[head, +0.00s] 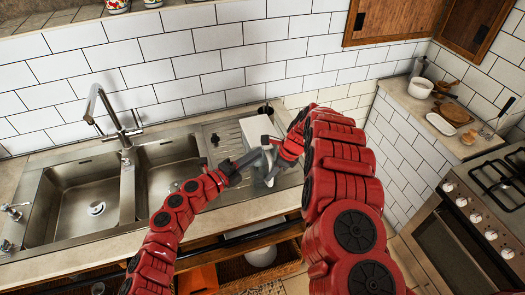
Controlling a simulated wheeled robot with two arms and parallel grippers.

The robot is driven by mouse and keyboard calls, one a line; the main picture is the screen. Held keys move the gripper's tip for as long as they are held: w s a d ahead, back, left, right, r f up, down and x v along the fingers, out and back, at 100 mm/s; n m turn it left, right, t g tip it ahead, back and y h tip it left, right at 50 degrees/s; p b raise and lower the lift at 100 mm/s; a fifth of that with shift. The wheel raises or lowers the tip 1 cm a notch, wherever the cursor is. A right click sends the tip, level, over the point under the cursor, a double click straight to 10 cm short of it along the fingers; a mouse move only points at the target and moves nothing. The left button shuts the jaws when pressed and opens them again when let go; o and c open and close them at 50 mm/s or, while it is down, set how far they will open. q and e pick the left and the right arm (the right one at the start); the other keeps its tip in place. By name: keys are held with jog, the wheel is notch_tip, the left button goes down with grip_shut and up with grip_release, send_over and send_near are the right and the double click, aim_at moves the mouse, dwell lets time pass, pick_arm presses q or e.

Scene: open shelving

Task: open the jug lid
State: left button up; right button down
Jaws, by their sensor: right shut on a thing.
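The jug (259,171), pale and grey, stands at the counter's front edge right of the sinks. It is small in the head view and mostly hidden by my grippers; I cannot make out whether its lid is up or down.
A double steel sink (92,205) with a tall faucet (104,108) lies to the left. A white box-like object (260,130) stands behind the jug. A stove (490,190) and a counter with a white pot (420,87) are at the right.

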pick_arm(q)
jog(key=x, duration=0.3)
jog(key=shift+w+d, duration=0.15)
jog(key=shift+d, duration=0.05)
grip_shut()
dwell(1.4)
